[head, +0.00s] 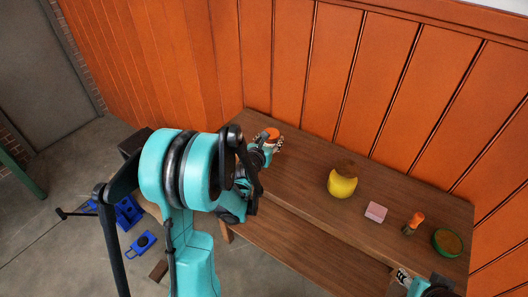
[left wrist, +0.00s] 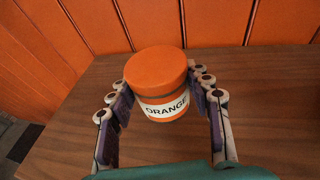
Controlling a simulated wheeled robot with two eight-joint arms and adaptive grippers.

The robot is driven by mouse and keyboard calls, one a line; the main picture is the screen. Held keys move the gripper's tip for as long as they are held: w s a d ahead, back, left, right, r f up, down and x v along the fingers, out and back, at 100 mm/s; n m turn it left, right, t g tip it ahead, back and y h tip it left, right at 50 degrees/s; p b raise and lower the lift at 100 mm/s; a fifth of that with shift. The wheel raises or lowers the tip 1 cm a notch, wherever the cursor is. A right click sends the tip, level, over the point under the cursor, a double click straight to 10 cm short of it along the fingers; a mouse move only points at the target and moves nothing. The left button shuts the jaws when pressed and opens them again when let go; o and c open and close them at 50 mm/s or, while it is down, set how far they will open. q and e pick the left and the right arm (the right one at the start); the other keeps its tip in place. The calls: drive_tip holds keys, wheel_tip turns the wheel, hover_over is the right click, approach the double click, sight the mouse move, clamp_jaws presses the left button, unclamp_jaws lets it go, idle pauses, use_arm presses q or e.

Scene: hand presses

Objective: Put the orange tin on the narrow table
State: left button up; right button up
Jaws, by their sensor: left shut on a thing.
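The orange tin (left wrist: 158,72) has an orange lid and a white label reading "ORANGE". In the left wrist view it stands upright between my fingers, with the wooden top behind and below it. In the head view its orange lid (head: 272,134) shows at the far left end of the long narrow wooden table (head: 305,170). My left gripper (head: 270,142) is shut on the tin, with fingers on both sides of it. I cannot tell whether the tin's base touches the wood. My right gripper (head: 403,277) shows only partly at the bottom right, by the table's front edge.
On the table stand a yellow rounded object (head: 342,184), a pink block (head: 376,212), an orange-topped item (head: 414,222) and a green round container (head: 447,242). An orange panelled wall (head: 370,80) runs behind. Blue items (head: 128,210) lie on the floor at left.

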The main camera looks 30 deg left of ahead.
use_arm(q)
drive_tip(key=a+f, duration=0.1)
drive_tip(key=w+a, duration=0.1)
drive_tip(key=a+f+b, duration=0.1)
drive_tip(key=shift+w+a+f, duration=0.35)
drive_tip(key=shift+w, duration=0.05)
wheel_tip(320, 180, down, 4)
drive_tip(key=shift+b, duration=1.15)
drive_tip(key=shift+r, duration=0.15)
drive_tip(key=o, duration=0.9)
drive_tip(key=shift+f, duration=0.2)
drive_tip(key=o, duration=0.4)
drive_tip(key=shift+r, duration=0.15)
